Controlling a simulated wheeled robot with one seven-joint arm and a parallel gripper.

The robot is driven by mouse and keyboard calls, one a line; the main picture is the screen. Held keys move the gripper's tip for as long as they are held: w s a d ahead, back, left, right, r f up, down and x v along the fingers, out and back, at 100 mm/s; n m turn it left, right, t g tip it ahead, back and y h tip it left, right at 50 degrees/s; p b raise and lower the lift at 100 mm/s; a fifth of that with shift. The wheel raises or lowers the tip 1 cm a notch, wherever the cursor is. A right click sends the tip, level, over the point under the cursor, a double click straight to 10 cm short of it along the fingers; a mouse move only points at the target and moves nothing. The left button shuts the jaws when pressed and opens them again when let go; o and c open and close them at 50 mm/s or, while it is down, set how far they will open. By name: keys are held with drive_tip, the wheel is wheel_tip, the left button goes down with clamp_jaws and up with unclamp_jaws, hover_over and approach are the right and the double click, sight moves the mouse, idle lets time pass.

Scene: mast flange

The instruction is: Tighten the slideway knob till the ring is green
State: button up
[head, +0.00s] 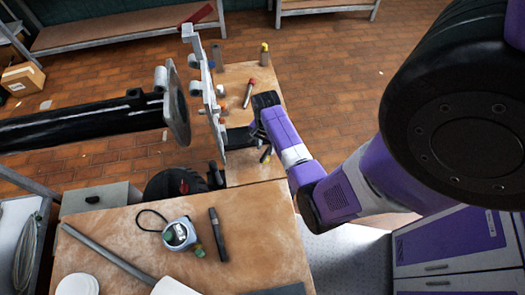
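A black mast tube (80,122) ends in a grey flange (177,108), facing a pale upright bracket plate (207,95). Small round parts sit along this bracket, with an orange one (222,107) near its middle. I cannot tell which part is the slideway knob, and no green ring can be made out. My purple arm reaches in from the right. My gripper (258,131) is at the right of the bracket's lower part, beside a dark block (238,138). Its fingers are small and partly hidden, so whether they are open or touch anything is unclear.
The far wooden tabletop (250,82) holds a red-handled tool (248,94) and a yellow-topped cylinder (264,55). The near tabletop (260,225) carries a tape measure (179,233), a dark torch-like tool (218,233) and a grey rod (110,253). Purple-fronted cabinets (450,245) stand at right.

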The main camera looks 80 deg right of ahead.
sight(265, 153)
drive_tip(key=shift+f+b, duration=0.3)
drive_tip(key=shift+f, duration=0.6)
wheel_tip(265, 153, down, 5)
drive_tip(key=b, duration=0.5)
drive_tip(key=shift+r, duration=0.2)
drive_tip(key=shift+r+p, duration=0.25)
drive_tip(key=shift+p, duration=0.05)
drive_tip(key=c, duration=0.3)
clamp_jaws()
